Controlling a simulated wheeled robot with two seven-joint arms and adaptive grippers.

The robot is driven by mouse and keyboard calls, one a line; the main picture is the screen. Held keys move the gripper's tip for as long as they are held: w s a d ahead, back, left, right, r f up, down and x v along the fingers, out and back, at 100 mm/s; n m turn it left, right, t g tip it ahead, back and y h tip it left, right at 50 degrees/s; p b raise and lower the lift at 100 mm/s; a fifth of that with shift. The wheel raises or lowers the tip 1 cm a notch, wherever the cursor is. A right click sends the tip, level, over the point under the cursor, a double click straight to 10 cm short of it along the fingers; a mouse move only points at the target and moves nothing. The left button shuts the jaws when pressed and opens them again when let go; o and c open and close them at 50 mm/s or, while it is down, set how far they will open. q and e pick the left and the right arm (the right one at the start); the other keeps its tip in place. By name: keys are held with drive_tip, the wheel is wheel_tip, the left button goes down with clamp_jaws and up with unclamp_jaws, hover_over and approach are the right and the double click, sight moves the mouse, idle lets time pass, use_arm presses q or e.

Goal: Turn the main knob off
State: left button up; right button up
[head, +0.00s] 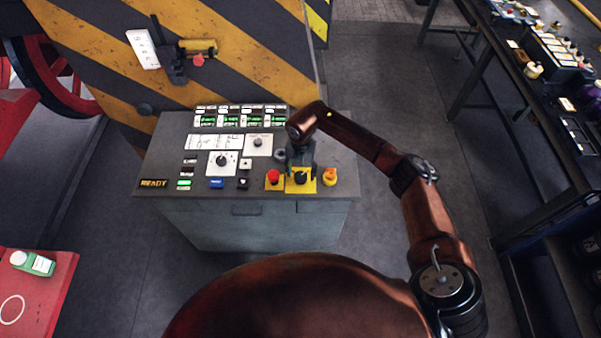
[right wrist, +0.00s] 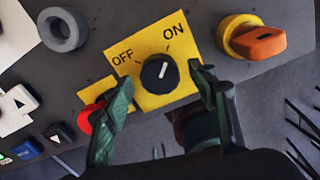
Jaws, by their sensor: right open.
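The main knob (right wrist: 159,74) is black with a white pointer line, on a yellow plate (right wrist: 151,102) marked OFF and ON. In the right wrist view its pointer is turned toward ON. In the head view the knob (head: 300,178) is at the front right of the grey control console (head: 280,215). My right gripper (right wrist: 163,84) is open, with one finger on each side of the knob in the wrist view; contact cannot be told. In the head view the right gripper (head: 301,166) is over the yellow plate and partly hides it. My left gripper is not in view.
A red button (head: 273,176) is just left of the knob, and an orange-yellow switch (head: 329,177) just right. A lit READY display (head: 154,183) is at the console's left. A striped yellow-black machine (head: 240,60) stands behind; a dark workbench (head: 545,150) is at right.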

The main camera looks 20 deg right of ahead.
drive_tip(key=shift+f, duration=0.4)
drive_tip(key=shift+c, duration=0.4)
drive_tip(key=c, duration=1.1)
